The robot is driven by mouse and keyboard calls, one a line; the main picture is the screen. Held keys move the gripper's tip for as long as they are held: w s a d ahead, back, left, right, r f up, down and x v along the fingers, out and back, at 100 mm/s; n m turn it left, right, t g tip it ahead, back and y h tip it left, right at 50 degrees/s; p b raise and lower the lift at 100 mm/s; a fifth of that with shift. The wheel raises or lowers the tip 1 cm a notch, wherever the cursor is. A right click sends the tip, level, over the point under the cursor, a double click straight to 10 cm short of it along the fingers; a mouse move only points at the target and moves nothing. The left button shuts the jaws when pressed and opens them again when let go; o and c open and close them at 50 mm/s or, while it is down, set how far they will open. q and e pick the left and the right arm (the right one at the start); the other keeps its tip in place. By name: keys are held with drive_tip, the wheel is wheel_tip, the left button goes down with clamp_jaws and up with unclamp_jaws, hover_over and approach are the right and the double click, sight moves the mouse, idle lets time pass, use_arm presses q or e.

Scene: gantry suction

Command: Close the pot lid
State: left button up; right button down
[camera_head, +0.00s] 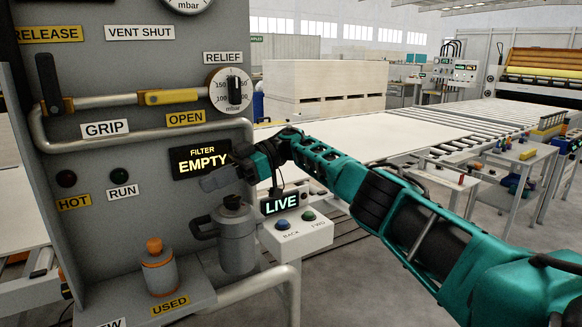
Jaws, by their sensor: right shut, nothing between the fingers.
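The grey filter pot (238,246) stands upright against the panel, below the sign reading FILTER EMPTY. A dark round piece (232,202) shows at its top. A dark grey part (204,228) sticks out at the pot's upper left; I cannot tell for sure whether it is the lid hanging open or a handle. My right gripper (208,183) is shut and empty. My left gripper is not in view.
An orange-capped container (160,268) stands on the ledge labelled USED, left of the pot. A control box (297,236) with two buttons and a LIVE display is close on the right. Pipes (140,137) and yellow-handled valves cross the panel. A roller conveyor lies behind.

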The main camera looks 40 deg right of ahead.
sight(222, 221)
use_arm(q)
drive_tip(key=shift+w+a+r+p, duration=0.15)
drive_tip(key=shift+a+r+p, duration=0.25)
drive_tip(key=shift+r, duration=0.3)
use_arm(e)
drive_tip(key=a+f+h, duration=0.4)
drive_tip(key=f+h, duration=0.1)
drive_tip(key=h, duration=0.2)
drive_tip(key=shift+w+f+g, duration=0.25)
drive_tip(key=shift+f+g, duration=0.05)
drive_tip(key=shift+g, duration=0.1)
drive_tip(key=shift+a+f, duration=0.1)
drive_tip(key=shift+f, duration=0.05)
